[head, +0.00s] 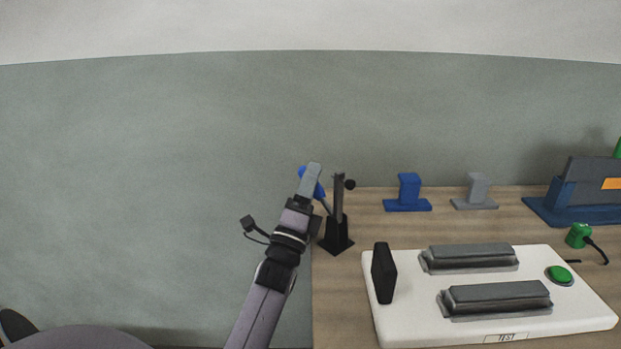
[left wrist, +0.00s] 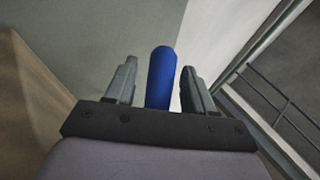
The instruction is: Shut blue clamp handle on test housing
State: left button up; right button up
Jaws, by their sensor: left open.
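The blue clamp handle (head: 319,190) is partly hidden behind my left gripper (head: 312,170) in the head view. It leans up and to the left from a black clamp stand (head: 337,232) at the table's left edge. In the left wrist view the blue handle (left wrist: 161,78) stands between the two grey fingers of my left gripper (left wrist: 158,85). The fingers are open, with a narrow gap showing on each side; I cannot tell whether either touches it. The white housing marked TEST (head: 420,328) lies on the table right of the clamp. My right gripper is out of view.
The wooden table (head: 340,290) carries a blue stand (head: 408,192), a grey stand (head: 475,191) and a blue-and-grey fixture (head: 570,195). A green plug (head: 578,235) with a black cable lies at the right. The housing has a green button (head: 560,275) and a black upright block (head: 383,273).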

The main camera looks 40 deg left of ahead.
aim_at(319, 189)
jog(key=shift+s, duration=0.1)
pick_arm(q)
jog(key=shift+c, duration=1)
grip_shut()
jog(key=shift+d+r+m+t+h+b, duration=0.2)
jog(key=shift+m+t+h+b, duration=0.2)
jog(key=shift+m+h+b, duration=0.35)
jog(key=m+h+b, duration=0.1)
jog(key=m+h, duration=0.1)
jog(key=d+r+m+t+h, duration=0.1)
jog(key=m+h, duration=0.1)
jog(key=m, duration=0.1)
jog(key=m+h+b, duration=0.1)
jog(key=m+h, duration=0.1)
jog(key=shift+s+d+r+m+t+h+b, duration=0.2)
jog(key=shift+d+r+m+t+h+b, duration=0.1)
jog(key=shift+d+r, duration=0.1)
jog(key=shift+d+r+m+h+b, duration=0.2)
jog(key=shift+d+m+h+b, duration=0.1)
jog(key=shift+m+h, duration=0.55)
jog(key=shift+d+r+m+h, duration=0.15)
jog(key=shift+r+m+h, duration=0.1)
jog(key=shift+m+h, duration=0.45)
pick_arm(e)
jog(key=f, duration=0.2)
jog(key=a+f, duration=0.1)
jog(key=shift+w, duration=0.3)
